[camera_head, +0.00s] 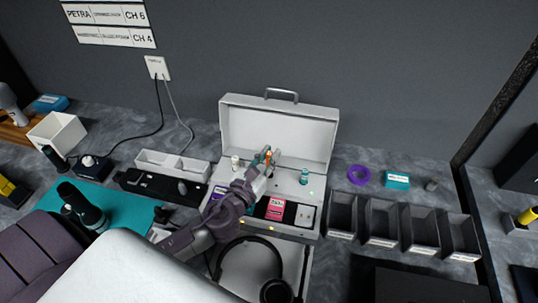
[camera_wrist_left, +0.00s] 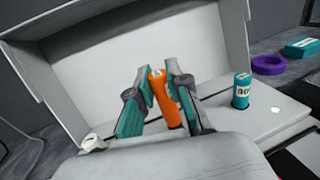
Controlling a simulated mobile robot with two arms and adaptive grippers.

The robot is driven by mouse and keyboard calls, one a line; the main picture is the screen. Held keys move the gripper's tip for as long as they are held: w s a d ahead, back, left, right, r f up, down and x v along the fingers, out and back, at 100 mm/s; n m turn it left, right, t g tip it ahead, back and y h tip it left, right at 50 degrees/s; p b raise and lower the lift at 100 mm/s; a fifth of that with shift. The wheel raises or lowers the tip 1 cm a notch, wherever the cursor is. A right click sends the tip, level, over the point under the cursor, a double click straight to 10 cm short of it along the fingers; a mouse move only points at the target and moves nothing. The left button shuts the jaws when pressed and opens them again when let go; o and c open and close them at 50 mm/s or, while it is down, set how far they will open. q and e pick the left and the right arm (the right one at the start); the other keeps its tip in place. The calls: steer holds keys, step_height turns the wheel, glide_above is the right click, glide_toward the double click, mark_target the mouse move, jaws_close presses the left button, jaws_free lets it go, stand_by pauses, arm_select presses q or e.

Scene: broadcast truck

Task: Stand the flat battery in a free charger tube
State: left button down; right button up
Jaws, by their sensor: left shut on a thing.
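My left gripper (camera_head: 266,157) is shut on an orange battery (camera_wrist_left: 165,98), which stands roughly upright between the fingers above the white deck of the open case. The orange battery also shows in the head view (camera_head: 268,156). My right gripper is not in view.
The raised case lid (camera_head: 277,131) stands behind the gripper. Grey open bins (camera_head: 382,224) stand at the right, with a purple ring (camera_head: 359,175) and a teal box (camera_head: 396,180) behind them. Headphones (camera_head: 276,290) lie in front. A white divided tray (camera_head: 172,165) is at the left.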

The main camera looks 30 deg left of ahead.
arm_select(q)
steer(key=shift+f+b, duration=1)
steer(key=shift+f, duration=0.2)
steer(key=c, duration=1)
jaws_free()
steer(key=shift+c, duration=0.2)
steer(key=shift+s, duration=0.15)
steer(key=s, duration=1.1)
steer(key=shift+s, duration=0.35)
